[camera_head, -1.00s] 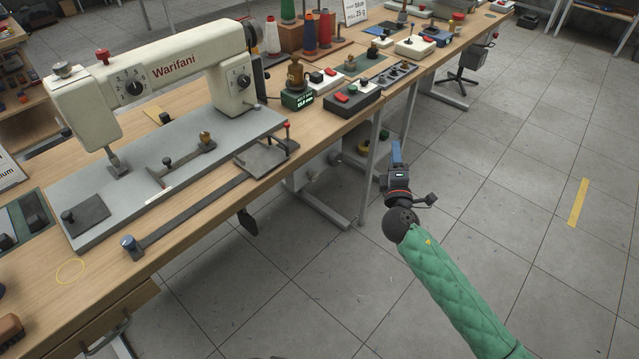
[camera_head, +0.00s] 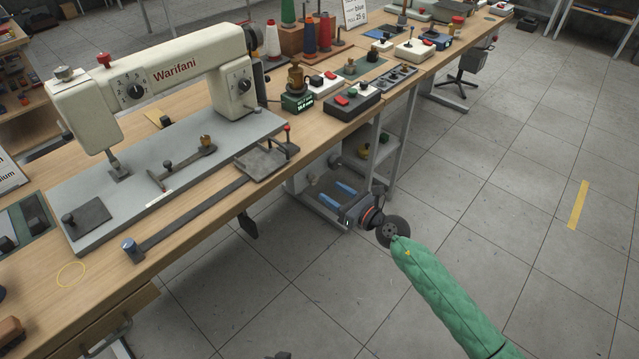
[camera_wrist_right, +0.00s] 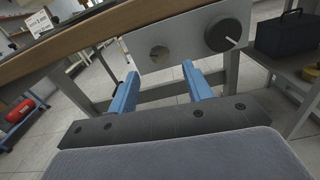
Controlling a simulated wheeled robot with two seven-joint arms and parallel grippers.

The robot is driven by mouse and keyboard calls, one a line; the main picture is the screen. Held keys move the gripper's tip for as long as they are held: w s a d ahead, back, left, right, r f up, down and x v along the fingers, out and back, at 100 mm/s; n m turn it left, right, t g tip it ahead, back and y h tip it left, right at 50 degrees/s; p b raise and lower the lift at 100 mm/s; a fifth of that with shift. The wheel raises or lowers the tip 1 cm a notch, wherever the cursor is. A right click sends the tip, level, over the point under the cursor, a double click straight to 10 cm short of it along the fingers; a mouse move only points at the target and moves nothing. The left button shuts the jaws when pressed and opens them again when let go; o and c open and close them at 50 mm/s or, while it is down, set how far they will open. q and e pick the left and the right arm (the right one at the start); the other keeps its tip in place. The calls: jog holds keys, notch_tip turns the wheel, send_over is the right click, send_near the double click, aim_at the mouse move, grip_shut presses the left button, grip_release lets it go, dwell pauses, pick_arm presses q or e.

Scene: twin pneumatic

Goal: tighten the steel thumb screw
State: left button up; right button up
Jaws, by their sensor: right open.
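The sewing machine (camera_head: 170,75) stands on a grey bed plate (camera_head: 90,222) on the wooden table. On the bed, a slim guide bar (camera_head: 183,163) carries a small dark grey metal screw (camera_head: 167,163) at its left end and a brass-coloured knob (camera_head: 206,141) at its right. The dark one looks like the steel thumb screw, but I cannot be sure. My right gripper (camera_head: 330,193) is open and empty, beside and below the table's front edge, well away from the bed. Its two blue fingers show apart in the right wrist view (camera_wrist_right: 160,70). My left gripper is out of view.
In the right wrist view, a grey panel with a dark round knob (camera_wrist_right: 228,33) hangs under the table edge, close beyond my fingers. A flat fixture (camera_head: 262,162) with a red-topped lever is at the table's front. The floor (camera_head: 480,200) to the right is clear.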

aim_at(316, 182)
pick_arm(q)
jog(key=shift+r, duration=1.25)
pick_arm(e)
jog(key=shift+x, duration=2.95)
jog(key=c, duration=1)
pick_arm(q)
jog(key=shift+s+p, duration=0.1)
jog(key=shift+p, duration=0.25)
